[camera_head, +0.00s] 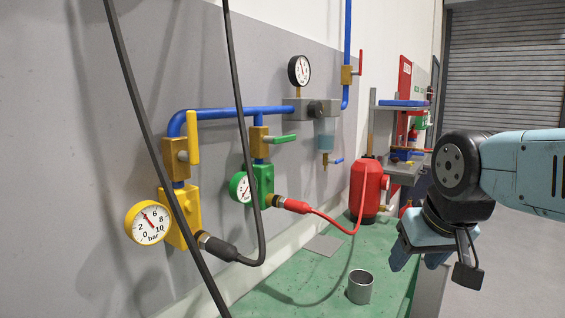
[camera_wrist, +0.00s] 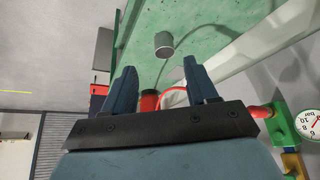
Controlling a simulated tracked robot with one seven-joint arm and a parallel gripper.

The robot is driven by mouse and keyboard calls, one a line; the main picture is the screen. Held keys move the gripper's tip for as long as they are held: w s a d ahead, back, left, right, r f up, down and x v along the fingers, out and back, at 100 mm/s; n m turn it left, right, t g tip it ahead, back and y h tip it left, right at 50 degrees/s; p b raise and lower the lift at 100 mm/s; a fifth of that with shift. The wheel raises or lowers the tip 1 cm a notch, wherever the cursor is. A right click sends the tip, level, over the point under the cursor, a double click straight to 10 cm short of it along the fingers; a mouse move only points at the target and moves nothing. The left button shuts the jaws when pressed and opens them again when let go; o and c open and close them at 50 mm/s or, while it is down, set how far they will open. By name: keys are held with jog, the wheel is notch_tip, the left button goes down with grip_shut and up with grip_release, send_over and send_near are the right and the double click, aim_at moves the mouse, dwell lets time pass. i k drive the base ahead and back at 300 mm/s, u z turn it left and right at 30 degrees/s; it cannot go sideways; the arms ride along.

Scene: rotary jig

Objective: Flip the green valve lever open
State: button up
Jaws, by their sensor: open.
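The green valve lever (camera_head: 281,140) sticks out sideways to the right from a brass valve (camera_head: 259,143), across the vertical pipe line. Below the valve is a green block (camera_head: 264,186) with a gauge (camera_head: 241,187). In the wrist view the green block (camera_wrist: 281,128) and gauge (camera_wrist: 311,124) show at the right edge; the lever cannot be made out there. My gripper (camera_head: 418,262) is well to the right of the lever and lower, apart from everything, pointing down. Its two fingers (camera_wrist: 160,78) are spread with nothing between them.
A yellow lever (camera_head: 193,138) stands upright on the left line, and a red lever (camera_head: 361,63) upright at the back. Black hoses (camera_head: 133,80) hang in front of the wall. A metal cup (camera_head: 360,287) stands on the green bench (camera_head: 290,300); a red tank (camera_head: 367,190) stands behind.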

aim_at(285, 139)
jog(key=z, duration=0.4)
jog(key=k, duration=1.35)
jog(key=u, duration=0.35)
jog(key=i, duration=1)
jog(key=z, duration=0.1)
